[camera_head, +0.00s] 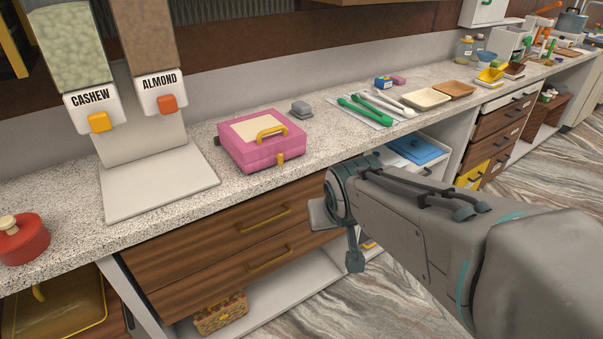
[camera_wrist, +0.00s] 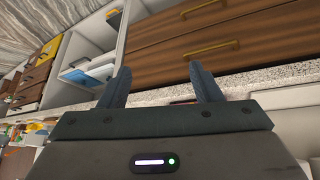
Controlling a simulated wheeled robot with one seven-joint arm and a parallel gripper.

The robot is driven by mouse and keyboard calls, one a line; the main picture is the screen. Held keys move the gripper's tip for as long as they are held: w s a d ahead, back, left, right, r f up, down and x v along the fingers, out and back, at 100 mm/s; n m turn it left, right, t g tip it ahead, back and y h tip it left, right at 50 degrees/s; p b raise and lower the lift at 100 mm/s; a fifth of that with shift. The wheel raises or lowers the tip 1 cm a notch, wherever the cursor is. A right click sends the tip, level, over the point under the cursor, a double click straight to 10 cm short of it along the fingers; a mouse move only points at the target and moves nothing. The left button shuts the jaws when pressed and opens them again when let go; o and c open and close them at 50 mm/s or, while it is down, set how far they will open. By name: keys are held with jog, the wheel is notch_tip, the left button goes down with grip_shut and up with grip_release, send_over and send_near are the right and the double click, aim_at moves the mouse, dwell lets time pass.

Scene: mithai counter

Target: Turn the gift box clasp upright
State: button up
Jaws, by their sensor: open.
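The pink gift box (camera_head: 262,142) sits shut on the speckled counter in the head view, with a cream panel and a gold handle on its lid. Its gold clasp (camera_head: 281,158) is on the front face, near the lid seam, and its exact angle is too small to tell. My gripper (camera_head: 335,235) is in front of the counter, below and to the right of the box, apart from it. The wrist view shows its two dark fingers (camera_wrist: 160,88) spread apart with nothing between them. The clasp cannot be made out in the wrist view.
Cashew (camera_head: 95,115) and almond (camera_head: 162,95) dispensers stand left of the box. A small grey object (camera_head: 301,108) is behind it, to the right. Green tongs (camera_head: 358,110) lie further right. Wooden drawers with gold handles (camera_head: 262,226) are below the counter. Counter around the box's front is clear.

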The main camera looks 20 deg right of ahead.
jog(key=shift+s+a+r+g+p, duration=0.15)
jog(key=shift+s+a+g+p, duration=0.1)
jog(key=shift+s, duration=0.25)
jog(key=shift+s+a+r+g+p, duration=0.15)
jog(key=shift+s+a, duration=0.15)
jog(key=shift+s, duration=0.25)
jog(key=shift+s+a+r+g+p, duration=0.15)
jog(key=shift+s+a+g+p, duration=0.1)
jog(key=shift+s, duration=0.25)
jog(key=shift+n+g+y, duration=0.4)
jog(key=shift+g+y, duration=0.2)
jog(key=shift+g, duration=0.25)
jog(key=s, duration=0.1)
jog(key=s+a+r+p, duration=0.1)
jog(key=s+a+p, duration=0.1)
jog(key=s, duration=0.1)
jog(key=shift+a+r, duration=0.1)
jog(key=shift+r, duration=0.25)
